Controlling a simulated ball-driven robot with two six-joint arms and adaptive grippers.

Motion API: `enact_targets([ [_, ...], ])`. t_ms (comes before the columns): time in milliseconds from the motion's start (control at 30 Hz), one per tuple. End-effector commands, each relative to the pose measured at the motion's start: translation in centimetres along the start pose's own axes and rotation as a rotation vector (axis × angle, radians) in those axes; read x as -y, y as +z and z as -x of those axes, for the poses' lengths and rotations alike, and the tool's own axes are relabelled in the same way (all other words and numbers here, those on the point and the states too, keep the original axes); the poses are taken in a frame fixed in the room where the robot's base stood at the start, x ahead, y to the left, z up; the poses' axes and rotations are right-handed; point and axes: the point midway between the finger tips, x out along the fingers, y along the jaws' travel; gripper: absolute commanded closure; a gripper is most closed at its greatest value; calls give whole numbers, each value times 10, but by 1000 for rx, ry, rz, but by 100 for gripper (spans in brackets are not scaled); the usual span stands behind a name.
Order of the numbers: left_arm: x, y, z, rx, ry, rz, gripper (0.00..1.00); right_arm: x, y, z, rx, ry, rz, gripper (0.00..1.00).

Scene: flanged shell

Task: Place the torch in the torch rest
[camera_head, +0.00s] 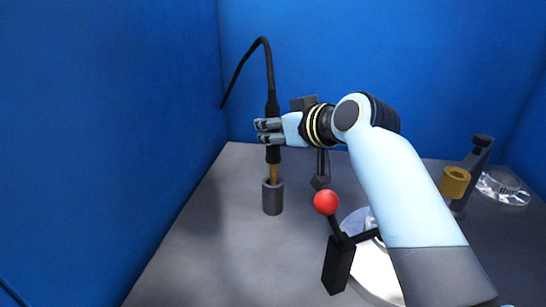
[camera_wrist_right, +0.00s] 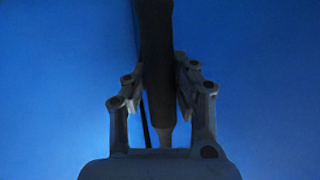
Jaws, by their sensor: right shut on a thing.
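The torch (camera_head: 272,105) is a black, upright rod with a curved neck and a dark cable hanging to the left at its top. Its brass-coloured lower tip (camera_head: 274,173) points down at the mouth of a grey cylindrical cup (camera_head: 272,198), which looks like the torch rest. The tip's very end is hidden by the cup's rim, so I cannot tell how deep it sits. My right gripper (camera_head: 268,131) is shut on the torch's black body, above the cup. In the right wrist view the torch (camera_wrist_right: 157,60) stands between the two fingers. My left gripper is not in view.
A red ball knob (camera_head: 326,202) on a black lever fixture (camera_head: 339,262) stands right of the cup. A shiny round plate (camera_head: 372,268) lies behind my right arm. A brass ring holder (camera_head: 454,182) stands at right. Blue walls surround the grey table (camera_head: 200,250); its left front is clear.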

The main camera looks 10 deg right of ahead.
Motion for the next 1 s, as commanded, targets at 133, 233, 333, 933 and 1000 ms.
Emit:
enact_targets([
  [133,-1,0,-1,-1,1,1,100,-1,11,-4,-1,0,0,100],
  [233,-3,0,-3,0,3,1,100,-1,26,-10,0,-1,0,100],
  [333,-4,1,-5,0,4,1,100,-2,37,-15,-1,0,1,100],
  [933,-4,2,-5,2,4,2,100,-1,39,-16,-1,-1,1,52],
  [1000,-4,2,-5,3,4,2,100,-1,39,-16,-1,-1,1,52],
])
